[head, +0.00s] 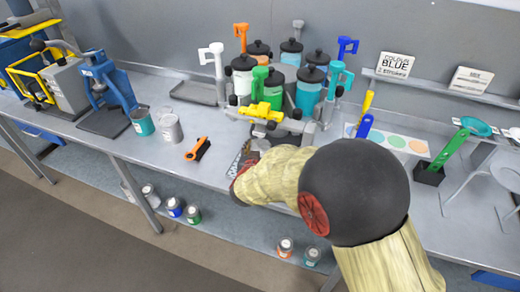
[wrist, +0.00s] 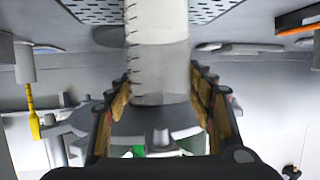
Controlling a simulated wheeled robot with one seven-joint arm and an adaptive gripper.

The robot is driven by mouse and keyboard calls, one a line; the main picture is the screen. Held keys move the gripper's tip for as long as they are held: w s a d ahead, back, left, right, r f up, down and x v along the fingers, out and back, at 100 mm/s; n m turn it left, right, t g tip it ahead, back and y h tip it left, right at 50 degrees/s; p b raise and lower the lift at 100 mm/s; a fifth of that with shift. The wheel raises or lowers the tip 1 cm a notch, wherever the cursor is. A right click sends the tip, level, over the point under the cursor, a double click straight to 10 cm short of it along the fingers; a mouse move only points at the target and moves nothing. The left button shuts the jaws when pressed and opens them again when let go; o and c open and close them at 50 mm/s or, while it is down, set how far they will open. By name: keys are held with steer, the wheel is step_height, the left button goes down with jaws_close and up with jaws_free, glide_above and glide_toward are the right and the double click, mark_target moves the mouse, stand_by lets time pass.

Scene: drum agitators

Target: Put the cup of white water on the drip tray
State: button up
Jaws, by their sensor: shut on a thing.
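In the wrist view my gripper (wrist: 160,82) is shut on a clear cup (wrist: 158,88) with dark marks up its side. White liquid (wrist: 156,30) shows in the cup beyond the fingers. The perforated drip tray (wrist: 92,10) lies behind the cup at the top of the wrist view, on both sides of it. I cannot tell whether the cup touches it. In the head view a small part of the drip tray (head: 240,160) shows beside my arm, which hides the gripper and the cup.
A dispenser with several lidded jars (head: 310,84) and coloured handles stands behind my arm. An orange brush (head: 197,149) and open cans (head: 171,128) are to the left.

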steer(key=shift+f, duration=0.15)
steer(key=o, duration=1.7)
steer(key=shift+c, duration=0.2)
steer(key=shift+s+r, duration=0.3)
steer(key=p+v, duration=0.3)
steer(key=v, duration=0.8)
steer(key=s+d+r+n+g+y, duration=0.1)
steer(key=s+d+r+g+y, duration=0.15)
steer(key=r, duration=0.35)
steer(key=s+d+r+n+g+y, duration=0.1)
steer(key=s+d+r+y, duration=0.2)
steer(key=r, duration=0.4)
steer(key=s+d+g+h, duration=0.1)
steer(key=s+d+g, duration=0.1)
steer(key=s+d, duration=0.5)
steer(key=s+d+g+h, duration=0.2)
steer(key=s+d, duration=0.6)
steer(key=s, duration=0.7)
steer(key=shift+d+g, duration=0.3)
steer(key=shift+g, duration=0.05)
